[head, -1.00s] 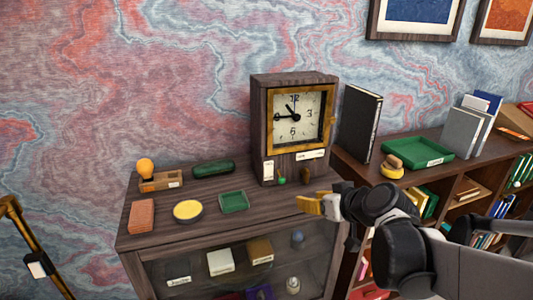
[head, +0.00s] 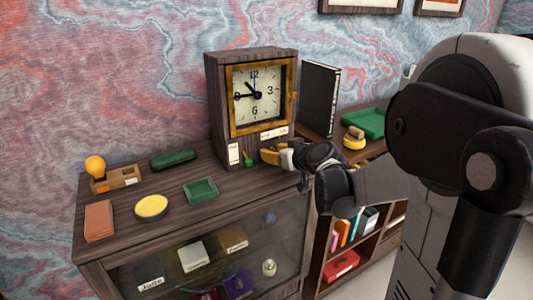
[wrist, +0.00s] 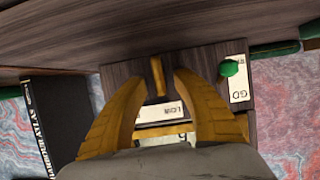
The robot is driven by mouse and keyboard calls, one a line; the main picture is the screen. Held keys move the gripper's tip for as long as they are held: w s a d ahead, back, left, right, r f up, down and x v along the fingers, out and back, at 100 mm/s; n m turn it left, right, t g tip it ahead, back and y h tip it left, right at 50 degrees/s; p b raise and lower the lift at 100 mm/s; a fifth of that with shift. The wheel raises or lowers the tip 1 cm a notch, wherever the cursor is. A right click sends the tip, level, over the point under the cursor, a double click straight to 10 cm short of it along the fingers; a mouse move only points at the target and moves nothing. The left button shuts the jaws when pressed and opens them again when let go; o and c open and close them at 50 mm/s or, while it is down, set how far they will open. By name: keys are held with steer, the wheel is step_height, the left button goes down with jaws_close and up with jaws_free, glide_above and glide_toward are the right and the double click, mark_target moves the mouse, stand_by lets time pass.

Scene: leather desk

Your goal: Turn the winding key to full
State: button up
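The dark wooden clock (head: 215,95) stands on the cabinet, with a gold-framed dial (head: 255,93). In the wrist view the winding key (wrist: 157,76), a narrow brown-gold piece, sticks out of the clock's lower front. My gripper (head: 269,156) is at that lower front, with yellow fingers. In the wrist view my gripper (wrist: 157,78) is open, one fingertip on each side of the key, with gaps showing. In the head view the key is hidden behind my gripper. A small green knob (head: 249,162) sits to the left of it; it also shows in the wrist view (wrist: 229,68).
Paper labels (head: 234,154) are on the clock's lower front. A green tray (head: 200,190), yellow round dish (head: 151,207) and brick-coloured block (head: 99,221) lie on the cabinet top to the left. A black book (head: 319,97) stands to the clock's right.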

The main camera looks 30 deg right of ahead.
steer(key=shift+w, duration=0.1)
jaws_close()
stand_by(0.3)
steer(key=m+y, duration=0.1)
steer(key=m, duration=0.1)
steer(key=m+y+b, duration=0.1)
steer(key=shift+d+f+m+y, duration=0.15)
steer(key=shift+d+m+y, duration=0.2)
steer(key=shift+m+y, duration=0.05)
steer(key=m, duration=0.1)
steer(key=m+y+b, duration=0.1)
steer(key=shift+d+f+m+t, duration=0.15)
steer(key=shift+m+t, duration=0.15)
steer(key=shift+f+m+y+b, duration=0.1)
steer(key=shift+m+y+b, duration=0.6)
steer(key=shift+m+y, duration=0.3)
steer(key=shift+m+t, duration=0.3)
